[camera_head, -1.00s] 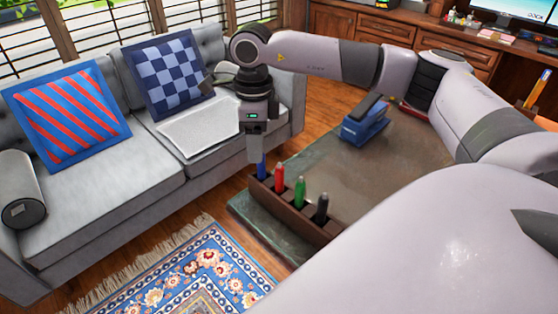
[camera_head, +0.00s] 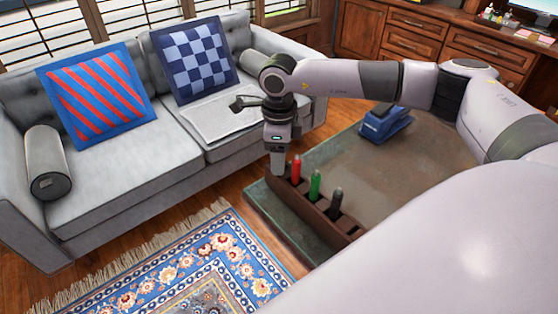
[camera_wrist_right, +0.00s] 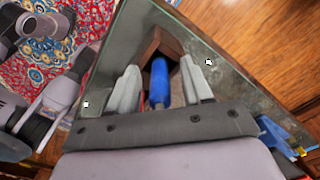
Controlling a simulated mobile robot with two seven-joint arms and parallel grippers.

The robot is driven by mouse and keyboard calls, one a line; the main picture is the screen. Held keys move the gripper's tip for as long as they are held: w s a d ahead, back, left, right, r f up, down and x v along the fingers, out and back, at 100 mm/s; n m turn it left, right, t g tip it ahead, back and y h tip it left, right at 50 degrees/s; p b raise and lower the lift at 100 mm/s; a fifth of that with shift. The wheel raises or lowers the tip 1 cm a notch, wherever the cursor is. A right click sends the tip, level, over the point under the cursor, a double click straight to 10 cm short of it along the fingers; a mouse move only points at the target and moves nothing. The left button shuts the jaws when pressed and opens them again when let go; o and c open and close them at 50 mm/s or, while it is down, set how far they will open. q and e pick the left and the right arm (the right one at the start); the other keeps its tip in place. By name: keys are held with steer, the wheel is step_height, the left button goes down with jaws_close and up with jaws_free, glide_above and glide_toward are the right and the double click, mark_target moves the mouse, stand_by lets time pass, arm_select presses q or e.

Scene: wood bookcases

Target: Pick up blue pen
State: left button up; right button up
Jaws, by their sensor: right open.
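The blue pen (camera_wrist_right: 159,82) stands in the end slot of a dark wooden pen holder (camera_wrist_right: 160,40) in the right wrist view. My right gripper (camera_wrist_right: 161,82) is open, with one finger on each side of the pen. I cannot tell whether either finger touches it. In the head view my right gripper (camera_head: 277,172) points down at the far end of the holder (camera_head: 330,222) and hides the blue pen. My left gripper is not in view.
A red pen (camera_head: 296,168), a green pen (camera_head: 315,186) and a black pen (camera_head: 335,202) stand in the same holder. The holder sits near the edge of a low table (camera_head: 345,160). A blue stapler-like object (camera_head: 385,124) lies farther back. A grey sofa (camera_head: 130,185) stands beyond.

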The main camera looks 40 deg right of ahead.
jaws_close()
